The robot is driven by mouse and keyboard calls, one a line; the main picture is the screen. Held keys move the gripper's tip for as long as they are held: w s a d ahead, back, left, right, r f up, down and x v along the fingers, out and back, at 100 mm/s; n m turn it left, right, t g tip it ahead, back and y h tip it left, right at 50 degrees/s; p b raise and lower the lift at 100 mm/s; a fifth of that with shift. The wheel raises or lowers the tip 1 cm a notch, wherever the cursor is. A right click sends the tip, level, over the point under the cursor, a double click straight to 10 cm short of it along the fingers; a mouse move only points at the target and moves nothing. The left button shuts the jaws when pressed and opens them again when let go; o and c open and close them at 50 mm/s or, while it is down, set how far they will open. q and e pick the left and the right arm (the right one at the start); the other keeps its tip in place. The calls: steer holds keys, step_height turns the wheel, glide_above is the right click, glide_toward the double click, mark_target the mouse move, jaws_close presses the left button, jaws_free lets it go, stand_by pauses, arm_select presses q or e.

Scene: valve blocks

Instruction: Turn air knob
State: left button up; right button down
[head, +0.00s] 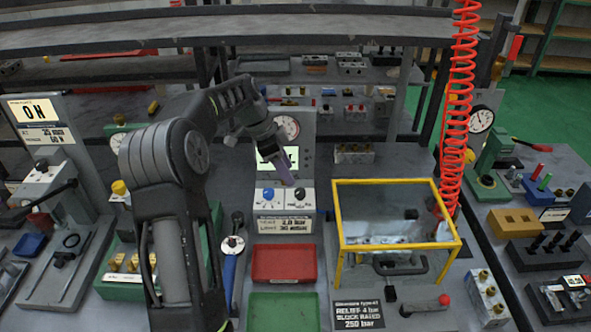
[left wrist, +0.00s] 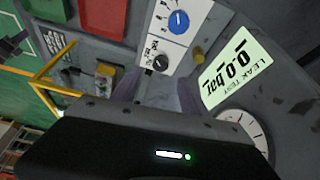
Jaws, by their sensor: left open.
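A white control panel (head: 285,208) on the middle test stand carries a blue knob (head: 268,194) on its left and a black knob (head: 300,193) on its right. The lettering beside the knobs is too small to read, so I cannot tell which one is the air knob. My left gripper (head: 288,178) is open and empty, pointing down just above the panel near the black knob. In the left wrist view its purple fingers (left wrist: 158,90) stand apart, with the black knob (left wrist: 160,62) ahead between them and the blue knob (left wrist: 178,22) farther off. My right gripper is not in view.
A leak test display (left wrist: 232,70) reads 0.0 bar, beside a round gauge (head: 286,127). A yellow-framed clear box (head: 398,182) stands right of the panel. A red tray (head: 283,264) and a green tray (head: 283,312) lie in front. A red coiled hose (head: 460,110) hangs at right.

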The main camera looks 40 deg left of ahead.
mark_target(299, 191)
arm_select(q)
steer(key=p+x, duration=0.2)
steer(key=x, duration=0.5)
steer(key=shift+w+d+f, duration=0.1)
steer(key=shift+w+f, duration=0.05)
steer(key=shift+f, duration=0.1)
stand_by(0.3)
steer(key=shift+c, duration=0.4)
jaws_close()
